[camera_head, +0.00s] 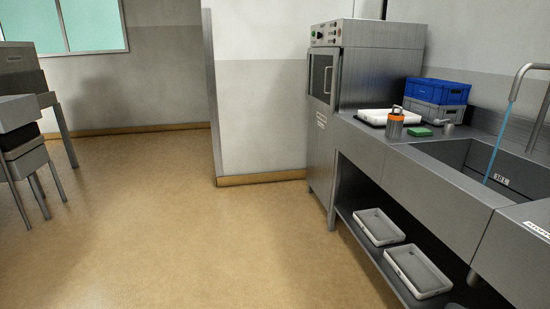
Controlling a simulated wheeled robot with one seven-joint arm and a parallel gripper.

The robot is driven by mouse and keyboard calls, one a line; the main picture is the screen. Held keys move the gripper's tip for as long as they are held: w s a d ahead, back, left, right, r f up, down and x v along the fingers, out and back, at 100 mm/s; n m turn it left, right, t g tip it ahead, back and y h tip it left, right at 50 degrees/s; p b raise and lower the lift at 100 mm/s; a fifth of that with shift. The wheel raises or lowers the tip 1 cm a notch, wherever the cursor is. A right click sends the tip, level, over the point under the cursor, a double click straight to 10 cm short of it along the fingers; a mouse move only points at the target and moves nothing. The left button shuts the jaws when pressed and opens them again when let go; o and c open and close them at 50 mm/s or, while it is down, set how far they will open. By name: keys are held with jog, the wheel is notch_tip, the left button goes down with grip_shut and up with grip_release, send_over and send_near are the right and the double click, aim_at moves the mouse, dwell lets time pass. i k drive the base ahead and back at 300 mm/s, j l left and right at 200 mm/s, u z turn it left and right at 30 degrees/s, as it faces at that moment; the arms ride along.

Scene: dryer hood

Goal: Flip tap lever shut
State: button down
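A metal tap spout (521,76) arches over the sink (463,155) at the right edge. A thin blue stream of water (498,143) runs from its end down into the basin. A slanted metal part (540,118) stands behind the stream at the picture's edge; I cannot tell whether it belongs to the tap. No tap lever can be made out; the right side of the tap is cut off by the frame. My gripper is not in view.
The steel counter (380,141) holds a white tray (388,117), an orange-and-grey container (395,124), a green sponge (419,132) and stacked crates (437,91). A hood machine (372,65) stands at its far end. Two trays lie on the lower shelf (375,262). Floor (200,235) left of it is clear.

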aim_at(435, 122)
jog(key=i+j+u, duration=0.25)
jog(key=i, duration=0.55)
jog(key=i+u, duration=0.25)
jog(key=i, duration=0.55)
jog(key=i+j+z, duration=0.2)
jog(key=i+z, duration=0.3)
jog(key=i, duration=0.2)
jog(key=i+j+z, duration=0.45)
jog(key=i, duration=0.2)
jog(key=i+j+z, duration=0.5)
jog(key=i+j, duration=0.1)
jog(key=j, duration=0.1)
